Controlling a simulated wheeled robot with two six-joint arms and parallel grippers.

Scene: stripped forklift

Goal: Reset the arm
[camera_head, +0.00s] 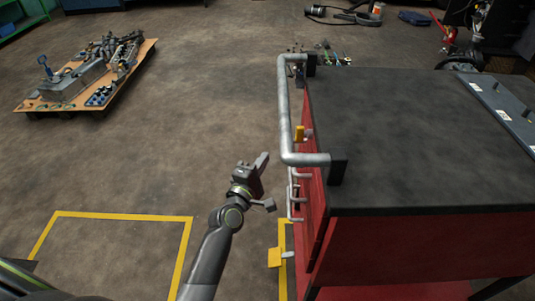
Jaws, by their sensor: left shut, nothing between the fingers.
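My left arm reaches up from the bottom of the head view. Its gripper (262,183) is shut and empty, over the open floor just left of the red cabinet. The gripper appears apart from the cabinet's grey pipe handle (285,115). My right gripper does not show.
The red cabinet (420,248) with a black top (420,130) fills the right side. Yellow lines (120,216) mark the floor. A wooden pallet (50,103) with machine parts stands at the upper left. Tools and parts lie at the back right. The middle floor is clear.

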